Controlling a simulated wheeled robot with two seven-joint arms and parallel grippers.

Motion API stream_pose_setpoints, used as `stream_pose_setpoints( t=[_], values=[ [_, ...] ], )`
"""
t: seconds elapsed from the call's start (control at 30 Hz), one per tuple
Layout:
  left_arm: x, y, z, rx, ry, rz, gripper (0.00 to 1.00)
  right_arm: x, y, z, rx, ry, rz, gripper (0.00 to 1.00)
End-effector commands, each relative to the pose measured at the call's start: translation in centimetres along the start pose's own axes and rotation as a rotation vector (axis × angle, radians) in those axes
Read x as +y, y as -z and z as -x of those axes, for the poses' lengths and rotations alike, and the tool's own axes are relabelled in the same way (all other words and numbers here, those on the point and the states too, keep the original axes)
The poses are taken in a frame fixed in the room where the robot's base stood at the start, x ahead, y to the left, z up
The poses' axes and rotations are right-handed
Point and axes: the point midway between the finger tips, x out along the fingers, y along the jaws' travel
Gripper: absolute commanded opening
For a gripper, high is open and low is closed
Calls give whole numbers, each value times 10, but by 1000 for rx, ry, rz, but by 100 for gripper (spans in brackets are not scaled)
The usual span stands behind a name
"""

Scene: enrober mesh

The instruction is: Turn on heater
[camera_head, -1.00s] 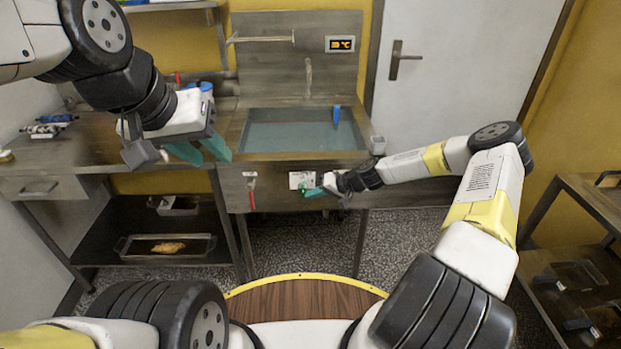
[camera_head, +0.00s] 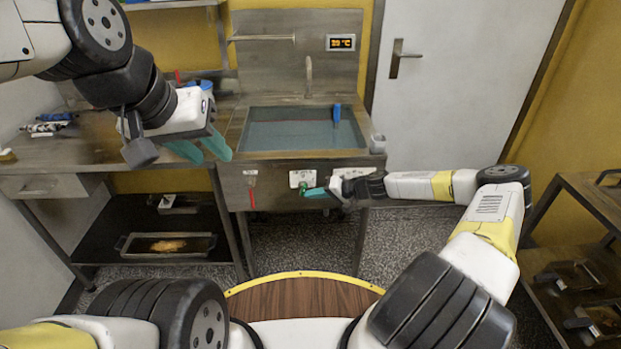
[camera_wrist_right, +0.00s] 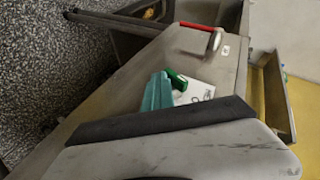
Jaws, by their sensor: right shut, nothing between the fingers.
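The sink unit's front panel has a white control plate (camera_head: 301,176) with a small green knob (camera_head: 302,187) at its lower edge. My right gripper (camera_head: 315,193) is shut and empty, its teal fingertips just right of the knob. In the right wrist view the shut fingers (camera_wrist_right: 157,92) are beside the green knob (camera_wrist_right: 177,79); I cannot tell whether they touch. The white plate (camera_wrist_right: 201,92) shows partly behind. A display (camera_head: 341,43) above the sink shows orange digits and °C.
A red handle (camera_head: 252,192) hangs left of the plate, and a second white plate (camera_head: 350,172) is right, partly behind my right gripper. The water-filled basin (camera_head: 285,136) holds a blue-handled item (camera_head: 337,113). A shelf rack (camera_head: 570,240) stands at the right.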

Motion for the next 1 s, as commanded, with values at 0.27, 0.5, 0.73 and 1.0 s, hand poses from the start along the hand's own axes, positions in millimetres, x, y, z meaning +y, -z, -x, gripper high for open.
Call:
stream_pose_setpoints(
  t=[0.27, 0.5, 0.73, 1.0],
  values=[
    [0, 0, 0, 0, 0, 0, 36, 1, -2, -2, 16, 76, -33, 0],
    [0, 0, 0, 0, 0, 0, 36, 2, -3, -4, 29, 138, -56, 0],
    [0, 0, 0, 0, 0, 0, 36, 4, -4, -7, 28, 135, -56, 0],
    [0, 0, 0, 0, 0, 0, 36, 6, -5, -9, 28, 134, -56, 0]
  ],
)
